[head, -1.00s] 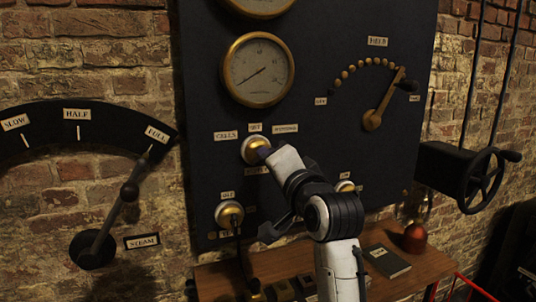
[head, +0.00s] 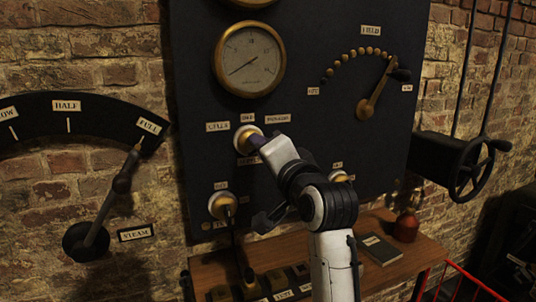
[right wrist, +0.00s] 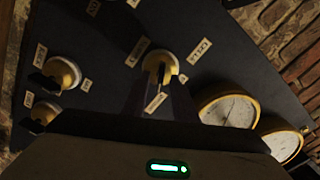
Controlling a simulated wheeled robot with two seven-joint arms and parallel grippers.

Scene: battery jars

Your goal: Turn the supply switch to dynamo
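The supply switch is a round brass and white knob (head: 246,138) on the dark panel (head: 330,140). The CELLS label is at its left, a label is above it and the DYNAMO label (head: 278,119) is at its right. My right gripper (head: 258,143) is at the knob, its tips in front of it. In the right wrist view the knob (right wrist: 157,68) with its dark handle shows between two dark fingers, which stand apart with a gap around the handle. Whether a finger touches the handle cannot be told.
Two similar knobs, left (head: 222,205) and right (head: 339,177), sit lower on the panel. A gauge (head: 249,60) is above the switch and a brass field lever (head: 373,98) is at right. A wooden shelf (head: 400,262) lies below. A steam lever (head: 105,208) stands at left.

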